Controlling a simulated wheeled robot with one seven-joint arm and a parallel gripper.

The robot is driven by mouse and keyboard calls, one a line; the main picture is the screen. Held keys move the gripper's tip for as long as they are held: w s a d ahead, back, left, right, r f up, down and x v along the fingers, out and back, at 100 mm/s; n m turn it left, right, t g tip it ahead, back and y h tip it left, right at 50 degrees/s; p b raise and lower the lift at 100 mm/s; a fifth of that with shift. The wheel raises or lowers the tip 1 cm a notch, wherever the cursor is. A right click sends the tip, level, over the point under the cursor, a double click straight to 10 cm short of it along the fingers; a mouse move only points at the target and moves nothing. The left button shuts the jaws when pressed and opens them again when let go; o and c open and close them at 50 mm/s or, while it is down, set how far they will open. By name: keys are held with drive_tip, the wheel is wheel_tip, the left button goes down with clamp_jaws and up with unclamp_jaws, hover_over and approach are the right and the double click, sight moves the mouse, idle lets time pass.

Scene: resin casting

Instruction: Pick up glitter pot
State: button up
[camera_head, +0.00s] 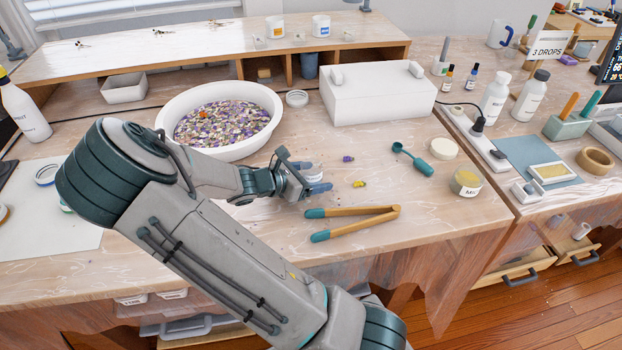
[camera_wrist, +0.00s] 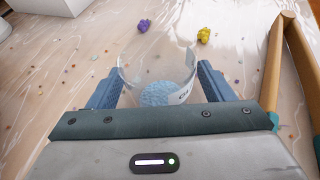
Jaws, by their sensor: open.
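The glitter pot (camera_wrist: 165,80) is a clear, open-topped cup with pale blue glitter inside and a partly visible label on its right side. It stands upright on the table, between the two blue fingers of my gripper (camera_wrist: 158,88) in the wrist view. The jaws are open, one finger on each side; I cannot tell whether either touches the pot. The gripper body hides its lower near side. In the head view my gripper (camera_head: 311,180) is low over the table, and the pot (camera_head: 313,171) is mostly hidden by it.
Wooden tongs with teal tips (camera_head: 355,211) lie close on the right. Small purple (camera_head: 348,159) and yellow (camera_head: 360,184) pieces lie beyond. A white basin of flowers (camera_head: 270,92) stands behind left, a white box (camera_head: 390,92) behind. A teal scoop (camera_head: 418,162) and a labelled jar (camera_head: 466,184) are farther right.

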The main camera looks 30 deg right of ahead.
drive_tip(key=shift+d, duration=0.1)
drive_tip(key=c, duration=1)
drive_tip(key=shift+c, duration=0.2)
